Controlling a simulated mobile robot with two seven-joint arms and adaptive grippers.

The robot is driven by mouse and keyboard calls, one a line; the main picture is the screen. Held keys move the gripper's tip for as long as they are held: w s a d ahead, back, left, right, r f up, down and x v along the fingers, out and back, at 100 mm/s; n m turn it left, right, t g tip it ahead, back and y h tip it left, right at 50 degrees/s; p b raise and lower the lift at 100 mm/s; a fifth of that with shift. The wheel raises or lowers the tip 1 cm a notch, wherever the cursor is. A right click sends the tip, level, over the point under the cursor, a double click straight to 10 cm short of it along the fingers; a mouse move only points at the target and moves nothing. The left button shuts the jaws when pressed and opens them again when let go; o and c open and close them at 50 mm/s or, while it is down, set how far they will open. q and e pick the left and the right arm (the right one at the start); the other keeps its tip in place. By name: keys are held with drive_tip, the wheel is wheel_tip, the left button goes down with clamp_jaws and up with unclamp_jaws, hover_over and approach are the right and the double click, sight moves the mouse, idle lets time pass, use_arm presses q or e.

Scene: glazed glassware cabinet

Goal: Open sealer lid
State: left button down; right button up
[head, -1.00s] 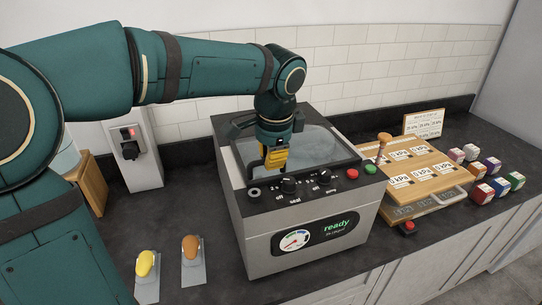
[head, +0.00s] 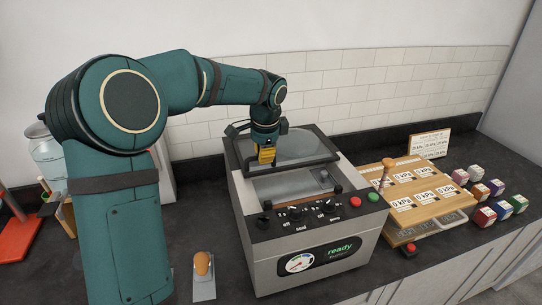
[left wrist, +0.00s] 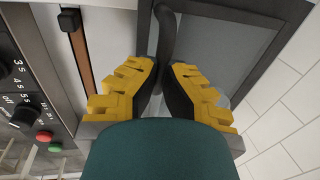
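The sealer (head: 315,225) is a steel box on the counter, with knobs, a red and a green button and a display reading "ready". Its dark-framed glass lid (head: 308,148) is tilted up at the front, and a gap shows the pale chamber (head: 282,187) below. My left gripper (head: 266,158), with yellow fingers, is at the lid's front left. In the left wrist view, the fingers (left wrist: 166,68) close around a dark bar-like handle (left wrist: 166,30) on the lid; its lower part is hidden between them. My right gripper is not in view.
A wooden board with "0 kPa" labels (head: 425,190) and several coloured blocks (head: 486,216) stand right of the sealer. An orange-topped item (head: 203,264) lies on the counter front left. A glass jar (head: 45,150) is behind my arm. A tiled wall is behind.

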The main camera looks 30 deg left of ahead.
use_arm(q)
drive_tip(key=shift+w+a+f+p, duration=0.25)
drive_tip(key=shift+w+a+p, duration=0.35)
drive_tip(key=shift+w+a, duration=0.5)
drive_tip(key=shift+s+a, duration=0.1)
drive_tip(key=shift+s, duration=0.05)
drive_tip(key=c, duration=1)
unclamp_jaws()
drive_tip(key=shift+r, duration=0.2)
wheel_tip(320, 180, up, 12)
drive_tip(key=s+d, duration=0.1)
drive_tip(key=shift+s+d+f, duration=0.15)
drive_tip(key=shift+d+f, duration=0.1)
drive_tip(key=shift+d, duration=0.1)
